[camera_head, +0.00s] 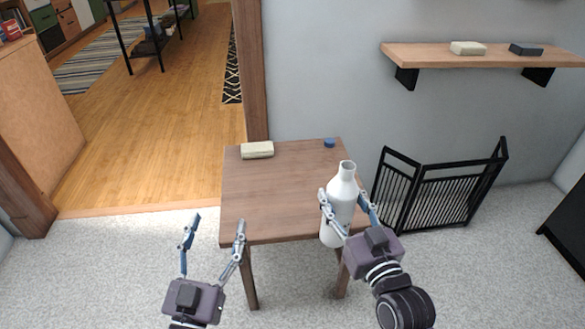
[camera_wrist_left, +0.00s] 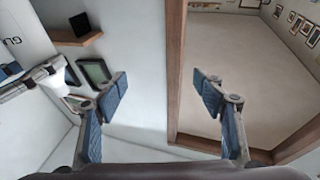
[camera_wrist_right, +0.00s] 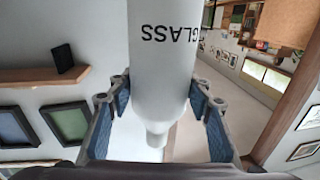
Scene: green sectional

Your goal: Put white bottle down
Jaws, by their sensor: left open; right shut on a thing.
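The white bottle (camera_head: 341,200) is upright in the head view, at the right front edge of the small wooden table (camera_head: 275,190). My right gripper (camera_head: 347,204) is shut on it, with a finger on each side. In the right wrist view the bottle (camera_wrist_right: 160,70) fills the space between the fingers and shows dark lettering. The bottle's base reaches below the tabletop's front edge in the picture; I cannot tell its exact height. My left gripper (camera_head: 216,222) is open and empty in front of the table's left front corner. Its spread fingers also show in the left wrist view (camera_wrist_left: 165,92).
A cream box (camera_head: 257,150) lies at the table's back left and a small blue object (camera_head: 329,142) at its back right. The tabletop's middle is clear. A black folding gate (camera_head: 440,188) stands right of the table. A wall shelf (camera_head: 480,56) is above it.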

